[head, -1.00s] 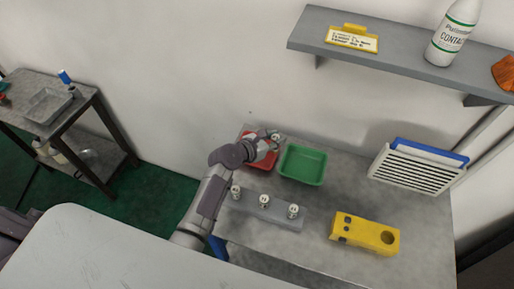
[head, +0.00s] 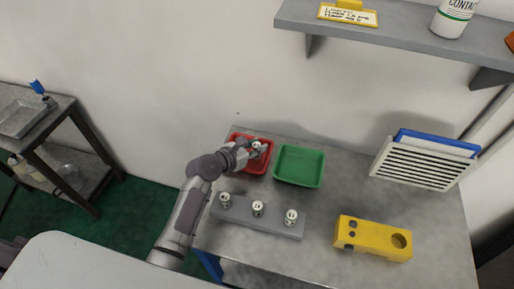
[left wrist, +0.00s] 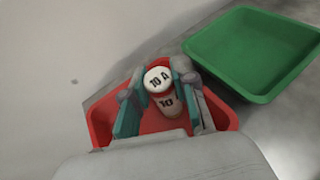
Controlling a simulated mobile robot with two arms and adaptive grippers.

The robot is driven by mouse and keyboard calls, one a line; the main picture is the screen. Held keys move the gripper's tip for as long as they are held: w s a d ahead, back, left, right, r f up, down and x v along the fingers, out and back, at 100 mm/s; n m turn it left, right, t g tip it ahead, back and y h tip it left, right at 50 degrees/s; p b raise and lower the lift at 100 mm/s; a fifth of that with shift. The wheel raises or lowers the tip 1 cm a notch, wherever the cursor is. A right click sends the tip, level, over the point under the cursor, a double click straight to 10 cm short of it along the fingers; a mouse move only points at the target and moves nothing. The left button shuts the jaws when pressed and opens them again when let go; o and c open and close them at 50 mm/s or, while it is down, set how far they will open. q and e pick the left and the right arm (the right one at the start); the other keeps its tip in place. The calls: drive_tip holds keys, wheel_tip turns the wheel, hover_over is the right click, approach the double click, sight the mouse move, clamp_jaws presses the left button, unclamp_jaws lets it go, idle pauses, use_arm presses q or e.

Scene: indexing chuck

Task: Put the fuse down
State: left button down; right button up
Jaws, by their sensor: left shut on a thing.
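My left gripper (head: 255,149) is over the red tray (head: 265,165) at the back left of the bench. It is shut on a white fuse (left wrist: 157,79) marked "10 A", which stands between its fingers in the left wrist view. Below or behind its cap a second "10" marking shows on a reddish-white body (left wrist: 170,104). I cannot tell whether the fuse touches the tray floor. Three more fuses stand in a row on a grey block (head: 275,228) in front. My right gripper is not in view.
A green tray (head: 299,166) sits just right of the red one. A yellow box with holes (head: 372,238) lies at the front right. A white slatted panel (head: 417,164) stands at the back right. A wall shelf (head: 400,37) hangs above.

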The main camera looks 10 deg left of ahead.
use_arm(q)
drive_tip(key=shift+f, duration=0.15)
drive_tip(key=c, duration=0.9)
unclamp_jaws()
drive_tip(key=shift+r, duration=0.2)
drive_tip(key=v, duration=1.2)
drive_tip(key=shift+f, duration=0.1)
